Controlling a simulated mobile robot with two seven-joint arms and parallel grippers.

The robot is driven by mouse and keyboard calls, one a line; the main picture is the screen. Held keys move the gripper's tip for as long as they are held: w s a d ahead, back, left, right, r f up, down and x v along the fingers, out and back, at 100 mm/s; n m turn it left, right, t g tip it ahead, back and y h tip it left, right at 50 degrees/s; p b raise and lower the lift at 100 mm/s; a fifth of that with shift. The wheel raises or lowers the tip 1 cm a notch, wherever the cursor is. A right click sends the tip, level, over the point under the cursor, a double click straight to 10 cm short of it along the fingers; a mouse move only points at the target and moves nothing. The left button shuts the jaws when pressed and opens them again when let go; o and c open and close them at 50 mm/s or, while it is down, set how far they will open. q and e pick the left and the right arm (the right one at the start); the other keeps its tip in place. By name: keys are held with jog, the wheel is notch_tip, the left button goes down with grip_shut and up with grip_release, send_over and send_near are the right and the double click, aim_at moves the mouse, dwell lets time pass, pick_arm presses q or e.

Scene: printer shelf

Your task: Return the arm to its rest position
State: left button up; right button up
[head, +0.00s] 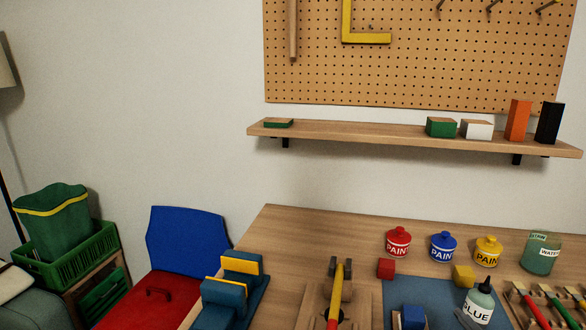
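Neither of my grippers shows in the head view, so I cannot see whether they hold anything. No arm of mine can be made out for certain. The wooden worktable (290,225) fills the lower middle and right. A blue mat (390,290) lies in front of the pots.
A wall shelf (370,134) holds several coloured blocks below a pegboard (420,75). A blue vise-like piece (232,290) sits at the table's left edge.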

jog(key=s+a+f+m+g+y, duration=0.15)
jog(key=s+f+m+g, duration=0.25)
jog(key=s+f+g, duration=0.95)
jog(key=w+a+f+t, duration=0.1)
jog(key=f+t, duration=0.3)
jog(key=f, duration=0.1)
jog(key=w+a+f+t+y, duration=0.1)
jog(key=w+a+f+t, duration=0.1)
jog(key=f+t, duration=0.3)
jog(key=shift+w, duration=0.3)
